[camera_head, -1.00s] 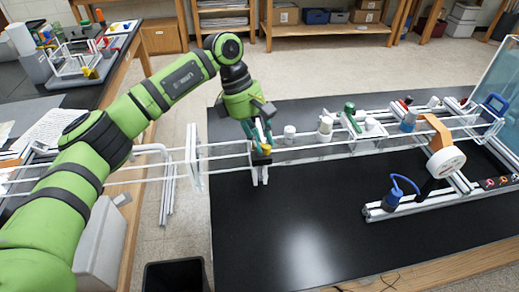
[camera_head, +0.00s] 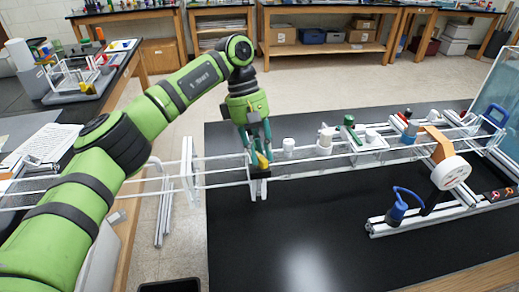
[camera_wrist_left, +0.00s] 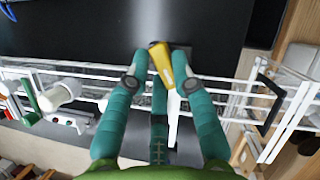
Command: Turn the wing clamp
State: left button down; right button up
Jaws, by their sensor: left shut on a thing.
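The wing clamp shows as a yellow wing (camera_head: 262,161) on a dark block (camera_head: 258,172) on the white rail frame (camera_head: 225,176), near the left edge of the black table. My left gripper (camera_head: 259,152) points down at it and is shut on the yellow wing. In the left wrist view the yellow wing (camera_wrist_left: 161,62) sits between the teal fingertips (camera_wrist_left: 161,60), tilted slightly. The fingers hide part of the clamp's base. My right gripper is in no view.
White fittings (camera_head: 325,140) and a green-handled part (camera_head: 349,122) stand along the rail to the right. A white disc on an orange bracket (camera_head: 440,150) and a blue-corded part (camera_head: 397,209) stand farther right. The black table's front middle (camera_head: 310,240) is clear.

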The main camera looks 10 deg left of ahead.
pick_arm(q)
jog(key=shift+f, duration=0.1)
jog(key=c, duration=1)
grip_release()
jog(key=shift+c, duration=0.2)
jog(key=shift+r, duration=0.3)
jog(key=v, duration=0.7)
